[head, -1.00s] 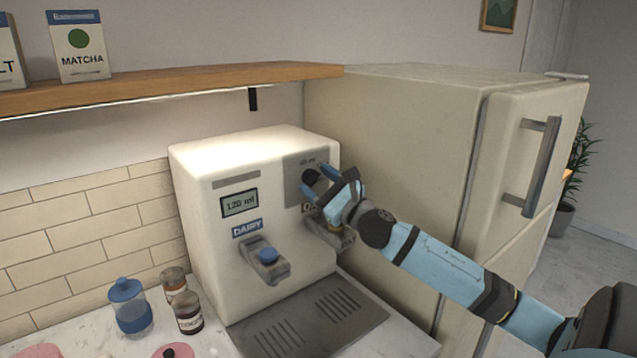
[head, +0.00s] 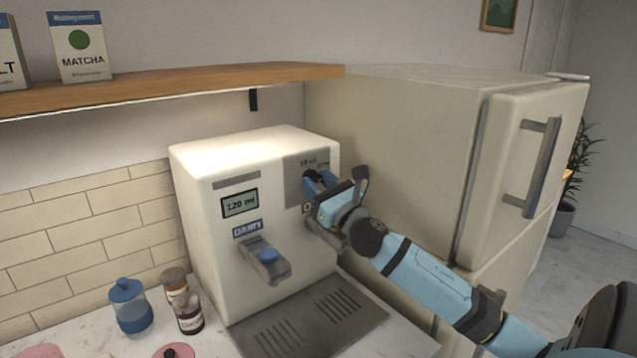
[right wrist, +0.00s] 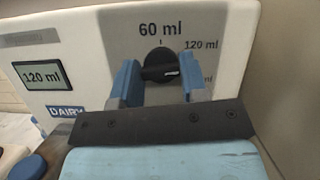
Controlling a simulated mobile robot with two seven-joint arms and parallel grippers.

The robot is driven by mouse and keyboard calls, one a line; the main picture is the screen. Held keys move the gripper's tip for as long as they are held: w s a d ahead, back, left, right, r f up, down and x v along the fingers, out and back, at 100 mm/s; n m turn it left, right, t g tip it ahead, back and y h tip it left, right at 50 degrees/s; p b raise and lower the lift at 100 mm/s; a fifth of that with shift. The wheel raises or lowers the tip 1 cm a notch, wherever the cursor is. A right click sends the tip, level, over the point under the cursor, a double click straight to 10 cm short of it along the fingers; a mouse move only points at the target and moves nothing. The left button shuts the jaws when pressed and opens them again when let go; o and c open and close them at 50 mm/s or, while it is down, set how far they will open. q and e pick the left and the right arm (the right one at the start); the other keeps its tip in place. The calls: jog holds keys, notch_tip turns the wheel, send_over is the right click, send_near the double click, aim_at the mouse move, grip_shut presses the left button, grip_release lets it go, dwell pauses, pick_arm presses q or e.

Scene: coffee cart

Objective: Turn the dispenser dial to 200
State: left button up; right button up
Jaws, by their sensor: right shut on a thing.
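The white dispenser (head: 205,180) stands on the counter against the wall. Its black dial (right wrist: 160,62) sits on a grey panel (head: 294,178) at the upper right of its front. Labels 60 ml and 120 ml show around the dial; a third label is mostly hidden behind a finger. The display (head: 239,204) reads 120 ml, and it also shows in the right wrist view (right wrist: 42,76). My right gripper (head: 316,181) is shut on the dial, with one blue finger on each side in the right wrist view. My left gripper is not in view.
A dairy spout with a blue button (head: 268,257) juts from the dispenser's front, above a drip tray (head: 318,322). A blue-lidded jar (head: 130,306) and small bottles (head: 189,312) stand left. A fridge (head: 410,140) is close on the right.

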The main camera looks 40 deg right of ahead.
jog(key=m+h, duration=0.1)
jog(key=m, duration=0.1)
jog(key=m+h+p, duration=0.1)
jog(key=m+h, duration=0.1)
jog(key=m, duration=0.1)
jog(key=shift+r, duration=0.1)
jog(key=shift+a+m+g+h+p, duration=0.1)
jog(key=shift+m+g+h+p, duration=0.45)
jog(key=shift+m, duration=0.9)
jog(key=shift+m+g+h+p, duration=0.25)
jog(key=shift+m+h+p, duration=0.5)
jog(key=shift+m, duration=0.7)
jog(key=o, duration=0.9)
jog(key=b+v, duration=0.3)
jog(key=v, duration=1.1)
